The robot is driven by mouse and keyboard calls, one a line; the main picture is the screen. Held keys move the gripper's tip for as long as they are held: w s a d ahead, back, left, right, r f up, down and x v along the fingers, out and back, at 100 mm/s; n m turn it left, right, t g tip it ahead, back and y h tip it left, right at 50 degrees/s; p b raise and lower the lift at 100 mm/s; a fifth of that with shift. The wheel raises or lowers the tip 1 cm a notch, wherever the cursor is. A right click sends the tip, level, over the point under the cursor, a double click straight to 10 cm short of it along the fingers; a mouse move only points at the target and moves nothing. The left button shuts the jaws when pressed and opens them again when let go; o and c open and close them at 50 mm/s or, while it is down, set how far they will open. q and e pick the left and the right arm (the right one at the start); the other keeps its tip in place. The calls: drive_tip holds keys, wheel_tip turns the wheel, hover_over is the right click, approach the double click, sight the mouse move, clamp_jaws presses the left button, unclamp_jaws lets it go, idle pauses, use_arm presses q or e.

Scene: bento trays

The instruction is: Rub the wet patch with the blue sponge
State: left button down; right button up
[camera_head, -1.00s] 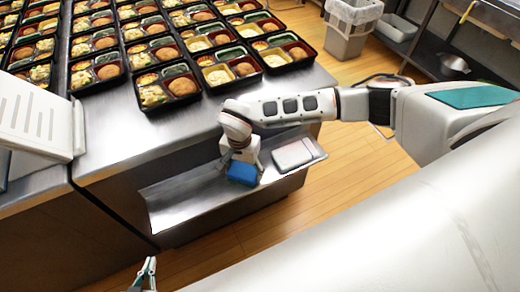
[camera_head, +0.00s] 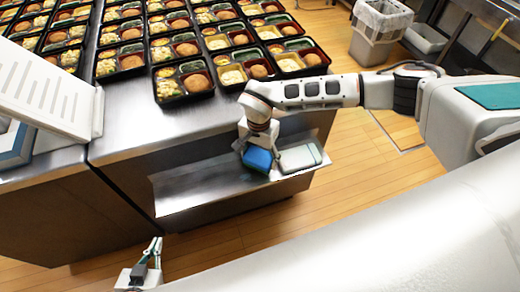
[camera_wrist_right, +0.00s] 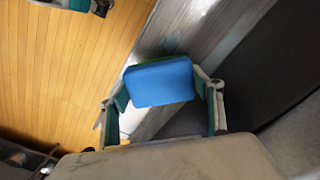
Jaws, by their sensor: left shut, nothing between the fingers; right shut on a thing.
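The blue sponge (camera_head: 257,159) is held in my right gripper (camera_head: 258,147) over the metal shelf (camera_head: 190,196) on the front of the counter. In the right wrist view the sponge (camera_wrist_right: 160,83) sits between the two fingers of the right gripper (camera_wrist_right: 163,92), with a green layer at its far edge. I cannot tell whether it touches the shelf. A faint bluish patch (camera_wrist_right: 172,42) shows on the metal beyond the sponge and may be the wet patch. I cannot make out the patch in the head view. My left gripper (camera_head: 152,250) is shut and empty at the lower left.
A pale flat box (camera_head: 299,157) lies on the shelf just right of the sponge. Many filled bento trays (camera_head: 183,82) stand on the counter (camera_head: 135,118) above. A white slatted object (camera_head: 50,92) is at left. The shelf's left part is clear.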

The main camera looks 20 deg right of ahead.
wheel_tip(320, 180, up, 3)
drive_tip(key=shift+a+f+p, duration=0.1)
drive_tip(key=shift+f+p, duration=0.05)
drive_tip(key=shift+p, duration=0.55)
drive_tip(key=shift+r, duration=0.25)
